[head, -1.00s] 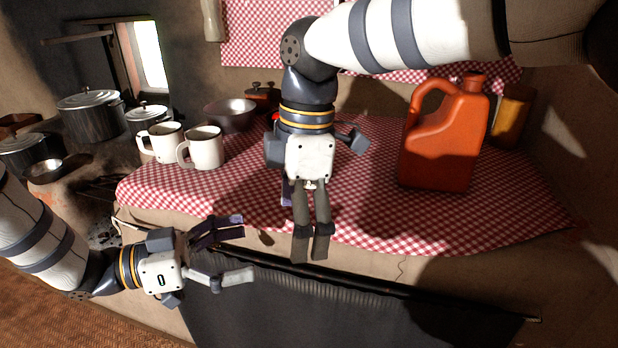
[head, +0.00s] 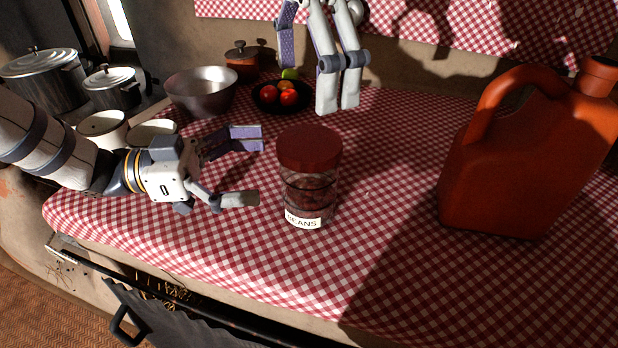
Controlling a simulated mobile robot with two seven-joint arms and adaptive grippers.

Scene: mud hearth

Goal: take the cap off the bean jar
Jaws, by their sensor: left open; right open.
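The bean jar (head: 309,196) stands upright on the checkered cloth, a clear jar with dark beans inside and a label reading "BEANS". Its red cap (head: 309,149) sits on top. My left gripper (head: 250,168) is open and empty just left of the jar, its fingers pointing right toward it and not touching it. My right gripper (head: 338,106) hangs above and behind the jar at the top of the view, its fingers pointing down. It is empty and clear of the cap; its upper part is out of view.
A large orange jug (head: 500,170) stands at the right. A metal bowl (head: 201,95), a dark plate of fruit (head: 267,107) and a brown lidded pot (head: 243,62) are behind. White mugs (head: 103,127) stand left behind my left arm. The cloth (head: 400,230) between jar and jug is clear.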

